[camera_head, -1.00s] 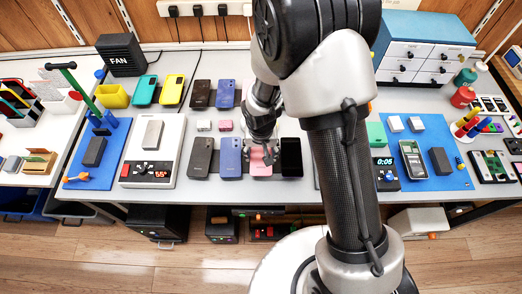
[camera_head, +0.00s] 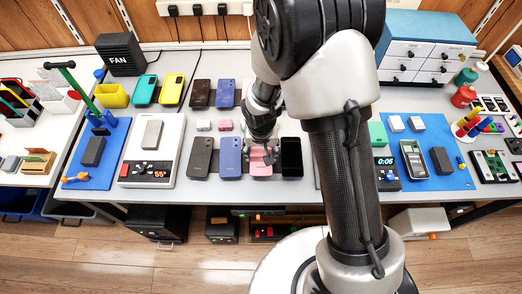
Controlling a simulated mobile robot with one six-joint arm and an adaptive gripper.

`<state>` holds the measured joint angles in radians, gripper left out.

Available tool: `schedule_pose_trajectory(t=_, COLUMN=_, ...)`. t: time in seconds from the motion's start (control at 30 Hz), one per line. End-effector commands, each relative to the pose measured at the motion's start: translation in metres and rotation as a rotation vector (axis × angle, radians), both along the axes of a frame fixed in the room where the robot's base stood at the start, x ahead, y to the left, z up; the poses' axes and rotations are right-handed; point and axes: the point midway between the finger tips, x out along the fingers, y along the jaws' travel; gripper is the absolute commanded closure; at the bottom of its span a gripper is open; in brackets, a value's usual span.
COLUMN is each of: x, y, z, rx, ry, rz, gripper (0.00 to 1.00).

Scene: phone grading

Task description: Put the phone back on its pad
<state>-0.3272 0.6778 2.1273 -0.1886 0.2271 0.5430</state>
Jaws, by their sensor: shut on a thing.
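My gripper (camera_head: 264,154) points down over the row of phones, its fingers shut on the pink phone (camera_head: 261,170). The fingers cover the phone's upper part. I cannot tell whether the phone is raised or touches the table, and no pad shows clearly under it. A blue phone (camera_head: 230,158) lies close to its left and a black phone (camera_head: 291,158) close to its right. A dark grey phone (camera_head: 201,158) lies further left.
A brown phone (camera_head: 199,94) and another blue phone (camera_head: 225,95) lie behind. The blue mat (camera_head: 440,182) at right holds a timer and meter. My arm hides the table right of the black phone.

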Motion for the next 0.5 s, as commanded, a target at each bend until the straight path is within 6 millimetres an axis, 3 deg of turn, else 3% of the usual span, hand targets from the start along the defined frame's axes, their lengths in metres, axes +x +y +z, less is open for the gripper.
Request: schedule_pose_trajectory(t=0.5, x=0.0002, y=0.0001, z=-0.0032, rx=0.0, ry=-0.001, rz=0.0, gripper=0.74)
